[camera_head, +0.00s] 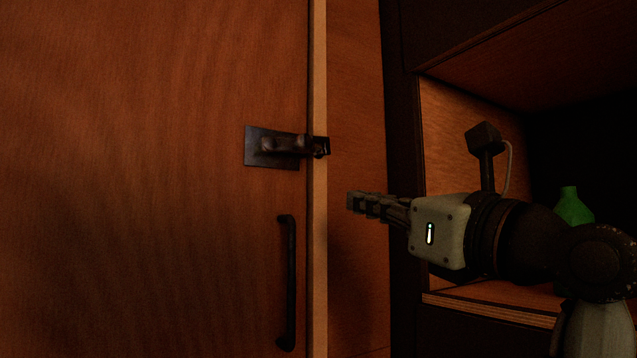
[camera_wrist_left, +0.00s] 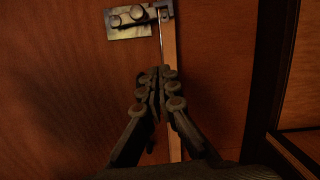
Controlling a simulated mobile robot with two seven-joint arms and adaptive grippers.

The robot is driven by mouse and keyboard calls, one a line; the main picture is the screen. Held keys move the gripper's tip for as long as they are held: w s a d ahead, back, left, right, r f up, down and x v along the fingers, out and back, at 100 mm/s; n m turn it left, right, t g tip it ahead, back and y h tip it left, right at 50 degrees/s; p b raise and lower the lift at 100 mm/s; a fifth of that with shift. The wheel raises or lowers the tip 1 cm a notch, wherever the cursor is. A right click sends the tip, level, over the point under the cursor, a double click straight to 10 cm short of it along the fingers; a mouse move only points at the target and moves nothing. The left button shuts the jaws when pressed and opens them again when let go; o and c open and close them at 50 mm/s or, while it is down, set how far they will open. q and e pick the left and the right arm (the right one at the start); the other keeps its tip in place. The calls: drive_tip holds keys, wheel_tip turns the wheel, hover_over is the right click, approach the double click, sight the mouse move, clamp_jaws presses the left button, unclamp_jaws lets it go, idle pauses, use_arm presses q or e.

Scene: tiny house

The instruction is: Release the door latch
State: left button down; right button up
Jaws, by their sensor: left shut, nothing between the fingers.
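The door latch (camera_head: 272,148) is a dark metal plate with a bolt, fixed on the brown wooden door (camera_head: 150,180). Its bolt reaches right across the door's edge to a small catch (camera_head: 321,147) at the pale frame strip. The latch also shows at the top of the left wrist view (camera_wrist_left: 128,21). My left gripper (camera_head: 353,202) is to the right of the latch and lower in the head view, apart from it and pointing left. Its fingers are shut and empty, and they also show in the left wrist view (camera_wrist_left: 157,74). My right gripper is not in view.
A dark vertical door handle (camera_head: 290,285) is below the latch. A wooden panel (camera_head: 357,120) is right of the frame strip. An open shelf with a green bottle (camera_head: 573,207) is behind my arm at the right. The space before the latch looks clear.

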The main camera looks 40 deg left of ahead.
sight(301, 143)
use_arm(q)
drive_tip(key=shift+s+a, duration=0.1)
drive_tip(key=shift+s, duration=0.2)
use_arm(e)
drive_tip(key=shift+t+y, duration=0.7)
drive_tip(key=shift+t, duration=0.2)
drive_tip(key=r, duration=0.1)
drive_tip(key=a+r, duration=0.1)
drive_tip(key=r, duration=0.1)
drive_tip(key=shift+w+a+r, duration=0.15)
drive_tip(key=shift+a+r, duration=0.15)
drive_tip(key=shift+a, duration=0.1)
use_arm(q)
drive_tip(key=shift+a, duration=0.1)
drive_tip(key=x, duration=0.9)
drive_tip(key=shift+p, duration=0.3)
drive_tip(key=r, duration=0.3)
drive_tip(key=shift+a+r+p, duration=0.1)
drive_tip(key=shift+a+p, duration=0.25)
drive_tip(key=shift+a, duration=0.05)
drive_tip(key=shift+r, duration=0.45)
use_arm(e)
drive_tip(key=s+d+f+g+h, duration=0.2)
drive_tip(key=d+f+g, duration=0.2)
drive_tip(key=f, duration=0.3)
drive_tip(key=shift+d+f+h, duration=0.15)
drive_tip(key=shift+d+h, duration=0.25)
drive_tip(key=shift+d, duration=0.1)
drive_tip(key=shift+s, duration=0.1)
